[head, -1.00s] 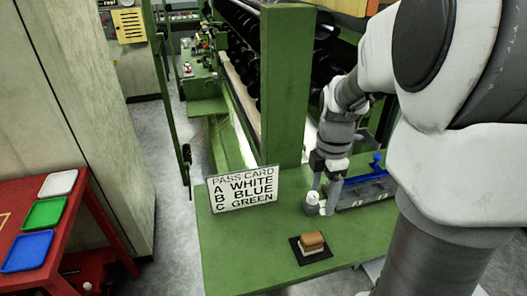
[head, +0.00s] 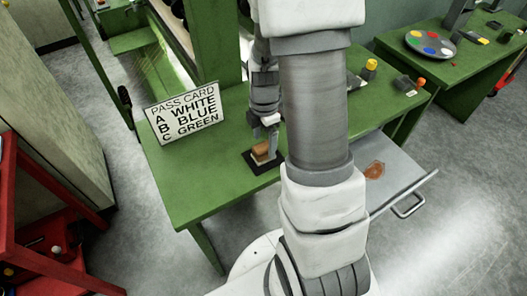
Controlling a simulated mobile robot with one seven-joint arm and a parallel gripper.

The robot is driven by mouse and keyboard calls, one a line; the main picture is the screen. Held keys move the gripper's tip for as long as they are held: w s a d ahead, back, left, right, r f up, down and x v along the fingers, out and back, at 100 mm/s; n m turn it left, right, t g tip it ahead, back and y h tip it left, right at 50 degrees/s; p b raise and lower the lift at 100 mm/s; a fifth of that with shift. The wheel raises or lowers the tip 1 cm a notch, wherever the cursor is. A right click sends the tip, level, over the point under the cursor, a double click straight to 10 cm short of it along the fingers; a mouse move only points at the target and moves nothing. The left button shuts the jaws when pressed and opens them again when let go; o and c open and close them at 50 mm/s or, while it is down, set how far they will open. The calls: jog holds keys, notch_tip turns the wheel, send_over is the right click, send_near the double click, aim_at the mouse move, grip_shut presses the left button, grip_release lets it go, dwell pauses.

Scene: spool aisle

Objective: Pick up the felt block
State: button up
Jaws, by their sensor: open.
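The felt block (head: 261,149) is a small block with a brown top and a paler lower part. It sits on a black square mat (head: 252,169) on the green table, in the head view. My gripper (head: 266,133) is open and points down right at the block, at its upper right side. One finger overlaps the block in the picture. I cannot tell whether the fingers touch it or stand around it. My own arm hides the table just right of the block.
A pass card (head: 184,113) stands on the green table (head: 195,190), left of the block. An open grey drawer (head: 408,184) with an orange-brown item (head: 374,170) juts out at right. Another green table (head: 472,70) holds a round palette (head: 431,44). A red rack (head: 28,185) stands at left.

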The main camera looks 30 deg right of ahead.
aim_at(263, 147)
notch_tip(263, 147, down, 3)
jog(key=shift+a+f, duration=0.1)
jog(key=shift+f, duration=0.05)
grip_shut()
dwell(0.4)
